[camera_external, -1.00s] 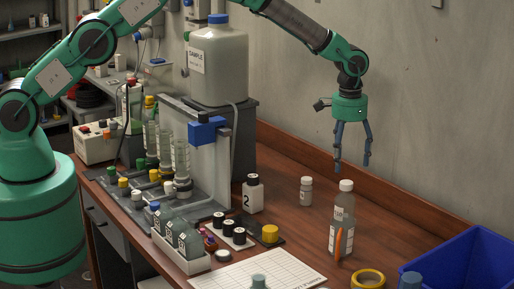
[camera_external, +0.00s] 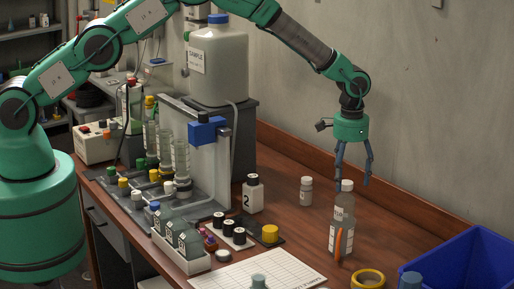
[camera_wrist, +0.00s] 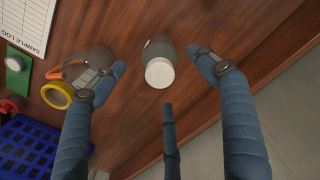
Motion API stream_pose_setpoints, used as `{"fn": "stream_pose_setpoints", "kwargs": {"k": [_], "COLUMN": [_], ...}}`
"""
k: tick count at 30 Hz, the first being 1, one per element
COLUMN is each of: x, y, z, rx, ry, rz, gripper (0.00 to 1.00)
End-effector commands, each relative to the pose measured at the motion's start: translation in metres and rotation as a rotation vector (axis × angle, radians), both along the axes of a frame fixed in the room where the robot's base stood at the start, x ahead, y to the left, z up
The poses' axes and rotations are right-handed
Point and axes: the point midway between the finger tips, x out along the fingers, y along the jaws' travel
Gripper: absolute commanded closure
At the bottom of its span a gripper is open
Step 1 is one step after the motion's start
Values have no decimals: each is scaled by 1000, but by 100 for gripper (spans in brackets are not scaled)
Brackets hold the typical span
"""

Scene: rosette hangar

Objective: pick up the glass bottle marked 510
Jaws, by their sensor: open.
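A tall clear glass bottle with a white cap and a pale label (camera_external: 343,213) stands upright on the bench. The number on it is too small to read. My gripper (camera_external: 355,183) is open and points down, with its fingertips around the height of the cap. In the wrist view the white-capped bottle (camera_wrist: 160,72) lies between the spread fingers of my gripper (camera_wrist: 157,62), with gaps to the left and right fingers. I see no finger closed on it.
A smaller white-capped bottle (camera_external: 306,192) stands to the left. An orange item (camera_external: 339,245) is close by the tall bottle. A yellow ring (camera_external: 368,280) and a blue crate (camera_external: 462,245) are to the right. The wall is close behind.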

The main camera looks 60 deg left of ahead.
Motion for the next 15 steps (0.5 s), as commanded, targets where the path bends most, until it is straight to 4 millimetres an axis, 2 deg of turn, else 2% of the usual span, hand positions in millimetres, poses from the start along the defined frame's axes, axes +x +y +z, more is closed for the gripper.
{"fn": "stream_pose_setpoints", "kwargs": {"k": [3,6,15], "x": [-1,-1,0], "y": [0,0,0], "z": [-20,-30,-41], "rx": [0,0,0], "ry": [2,2,0], "rz": [0,0,0], "gripper": [27,27,27]}}
